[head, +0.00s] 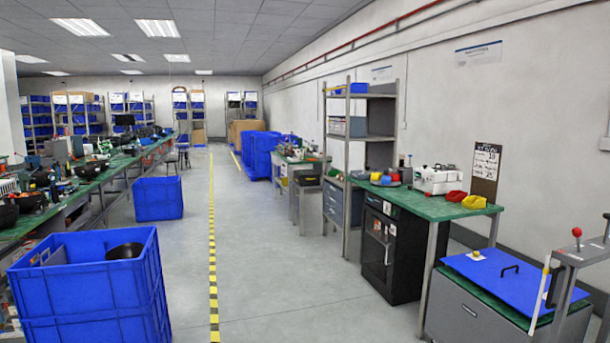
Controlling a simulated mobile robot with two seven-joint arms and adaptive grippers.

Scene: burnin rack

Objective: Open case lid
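A flat blue panel (520,282) with a black handle (510,268) lies at the lower right. It looks like a closed lid, resting on a grey cabinet or bench (470,312) with a green top. I cannot tell for certain that it is the case lid. A small yellow-and-white piece (476,255) sits near its far left corner. Neither of my grippers is in view.
A grey frame (580,254) with a red knob (577,232) stands at the right edge, beside the blue panel. A green-topped table (425,207) and black cabinet (391,255) stand behind. Blue crates (90,285) are at left. The aisle floor (275,270) is clear.

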